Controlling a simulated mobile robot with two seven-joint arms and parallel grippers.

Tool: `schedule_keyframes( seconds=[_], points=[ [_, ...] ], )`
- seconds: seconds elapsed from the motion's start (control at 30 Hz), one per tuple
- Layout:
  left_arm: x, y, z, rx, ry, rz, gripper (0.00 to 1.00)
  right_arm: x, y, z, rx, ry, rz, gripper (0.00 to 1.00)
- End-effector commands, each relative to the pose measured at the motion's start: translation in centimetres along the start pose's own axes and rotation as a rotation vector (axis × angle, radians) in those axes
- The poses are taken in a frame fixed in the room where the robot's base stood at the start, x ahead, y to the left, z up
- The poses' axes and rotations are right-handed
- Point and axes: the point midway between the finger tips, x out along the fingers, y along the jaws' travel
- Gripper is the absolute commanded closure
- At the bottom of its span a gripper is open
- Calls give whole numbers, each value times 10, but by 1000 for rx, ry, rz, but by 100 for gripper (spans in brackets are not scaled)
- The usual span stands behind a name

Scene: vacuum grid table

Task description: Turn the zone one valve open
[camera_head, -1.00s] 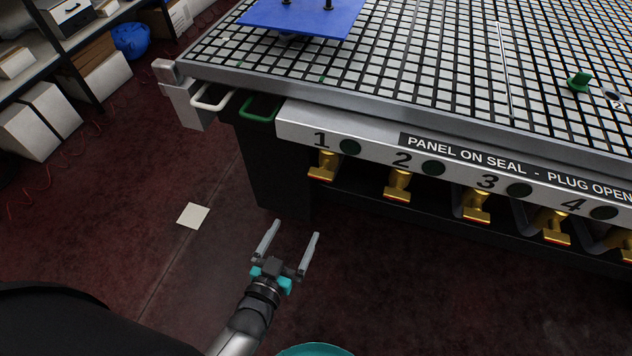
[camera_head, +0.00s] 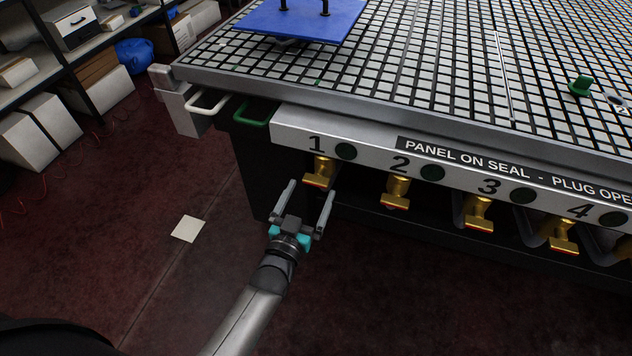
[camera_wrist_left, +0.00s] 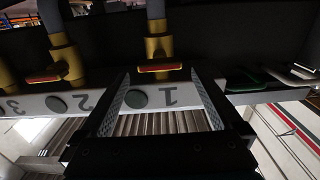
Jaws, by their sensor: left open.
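The zone one valve (camera_head: 319,172) is a brass valve with a red-edged handle, hanging under the panel below the number 1. In the left wrist view the same valve (camera_wrist_left: 159,52) shows upside down, its handle lying crosswise near the space between the fingertips. My left gripper (camera_head: 308,190) is open and empty, just below and in front of this valve; its fingers (camera_wrist_left: 163,82) also show in the left wrist view. I see no contact with the valve. My right gripper is not in view.
More brass valves, including valve 2 (camera_head: 396,192) and valve 3 (camera_head: 477,212), hang to the right. The labelled panel (camera_head: 375,158) runs above them. White (camera_head: 208,104) and green (camera_head: 252,112) handles stick out at the left. The floor at left is mostly clear.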

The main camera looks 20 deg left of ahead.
Motion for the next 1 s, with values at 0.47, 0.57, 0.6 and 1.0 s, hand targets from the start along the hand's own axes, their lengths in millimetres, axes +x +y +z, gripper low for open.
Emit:
schedule_keyframes(
  seconds=[0.47,0.57,0.6,1.0],
  points=[
    [44,0,1,0,0,0,0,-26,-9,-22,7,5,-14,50],
    [47,0,1,0,0,0,0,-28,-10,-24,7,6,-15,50],
    [48,0,0,0,0,0,0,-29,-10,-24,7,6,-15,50],
    [48,0,0,0,-1,0,14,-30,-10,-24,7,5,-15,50]
  ],
)
